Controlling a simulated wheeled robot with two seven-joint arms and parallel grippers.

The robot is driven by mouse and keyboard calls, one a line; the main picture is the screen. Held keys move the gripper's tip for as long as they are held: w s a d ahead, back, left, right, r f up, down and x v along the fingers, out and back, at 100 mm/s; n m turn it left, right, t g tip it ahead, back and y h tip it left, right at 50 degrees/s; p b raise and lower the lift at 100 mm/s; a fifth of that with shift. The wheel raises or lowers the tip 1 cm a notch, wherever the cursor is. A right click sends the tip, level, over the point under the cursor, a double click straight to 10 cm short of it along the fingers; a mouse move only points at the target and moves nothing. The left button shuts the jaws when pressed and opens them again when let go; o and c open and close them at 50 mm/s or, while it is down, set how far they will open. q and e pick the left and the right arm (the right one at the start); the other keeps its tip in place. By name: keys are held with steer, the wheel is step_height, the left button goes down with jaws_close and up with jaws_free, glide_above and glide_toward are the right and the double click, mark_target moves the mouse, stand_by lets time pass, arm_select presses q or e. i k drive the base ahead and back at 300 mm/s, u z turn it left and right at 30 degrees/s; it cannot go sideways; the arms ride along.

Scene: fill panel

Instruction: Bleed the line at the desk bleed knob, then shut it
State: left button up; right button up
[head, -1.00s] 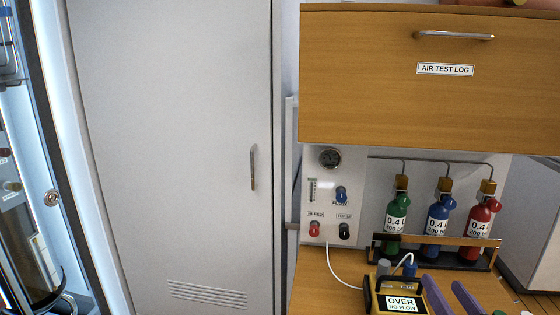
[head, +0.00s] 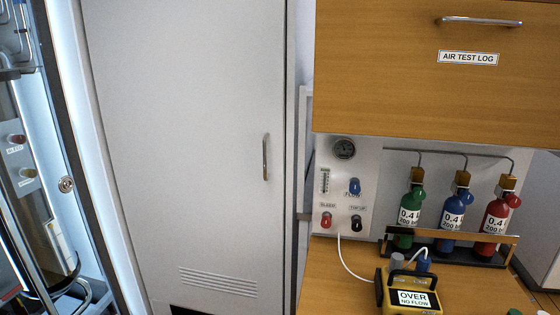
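The desk panel (head: 345,175) is a white board at the back of the desk. Its red bleed knob (head: 326,219) sits at the lower left under a label reading BLEED. A black knob (head: 356,223) is beside it, and a blue knob (head: 355,186) is above under a FLOW label. A round gauge (head: 344,148) is at the panel's top. A yellow meter (head: 409,293) on the desk reads "OVER NO FLOW", with a white tube running toward the panel. Neither gripper shows in the head view.
Green (head: 411,208), blue (head: 455,212) and red (head: 497,215) bottles stand in a rack at the desk's back. A wooden drawer front (head: 420,90) overhangs the desk. A grey cabinet door (head: 190,150) fills the middle left. A lit glass-fronted cabinet (head: 20,190) is at far left.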

mark_target(326, 222)
steer(key=k, duration=0.4)
steer(key=u, duration=1.5)
steer(key=i, duration=0.9)
steer(key=z, duration=0.95)
steer(key=i, duration=0.5)
steer(key=z, duration=0.55)
